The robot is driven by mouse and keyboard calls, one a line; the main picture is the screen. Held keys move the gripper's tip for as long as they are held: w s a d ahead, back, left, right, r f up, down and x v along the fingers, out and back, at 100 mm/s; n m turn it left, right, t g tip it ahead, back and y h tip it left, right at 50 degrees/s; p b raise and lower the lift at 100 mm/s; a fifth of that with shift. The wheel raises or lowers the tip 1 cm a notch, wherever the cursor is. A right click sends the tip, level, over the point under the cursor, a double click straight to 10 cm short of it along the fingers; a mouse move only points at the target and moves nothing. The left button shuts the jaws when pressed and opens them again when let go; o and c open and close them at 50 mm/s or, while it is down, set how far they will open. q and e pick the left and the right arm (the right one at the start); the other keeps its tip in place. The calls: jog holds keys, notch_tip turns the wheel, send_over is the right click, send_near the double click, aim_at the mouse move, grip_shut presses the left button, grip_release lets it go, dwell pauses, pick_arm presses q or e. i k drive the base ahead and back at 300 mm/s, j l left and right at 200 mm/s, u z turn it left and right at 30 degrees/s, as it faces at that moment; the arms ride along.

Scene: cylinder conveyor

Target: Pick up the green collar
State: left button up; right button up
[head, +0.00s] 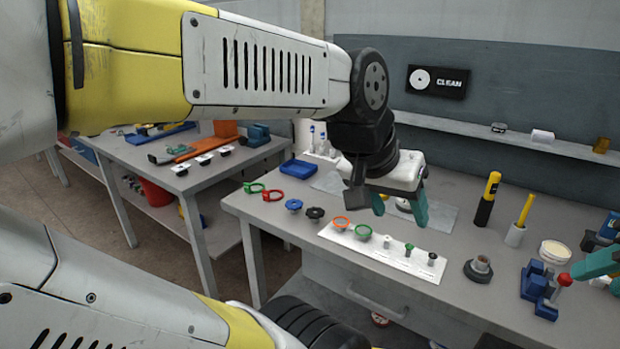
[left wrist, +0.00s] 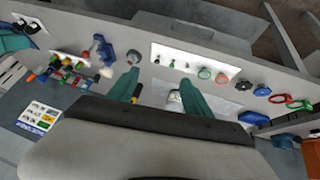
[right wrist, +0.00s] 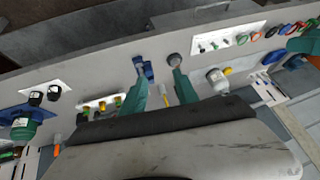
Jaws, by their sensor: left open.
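A green ring-shaped collar (head: 363,232) sits on the white strip on the table, beside an orange ring (head: 340,223). The green collar also shows in the left wrist view (left wrist: 205,73). Another green ring (head: 254,187) lies at the table's far left, next to a red ring (head: 272,195); I cannot tell from looks alone which green one is named. My left gripper (head: 399,206) is open and empty, above the table behind the strip. My right gripper (right wrist: 158,76) has its fingers apart, with nothing seen between them; it shows partly at the head view's right edge.
A blue knob (head: 293,205) and a black knob (head: 315,214) lie left of the strip. Small white, green and black pieces stand on its right part. A grey round fixture (head: 478,268), a blue vise (head: 538,285) and a yellow-black tool (head: 487,198) stand to the right.

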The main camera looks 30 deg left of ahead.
aim_at(247, 186)
jog(key=u, duration=1.75)
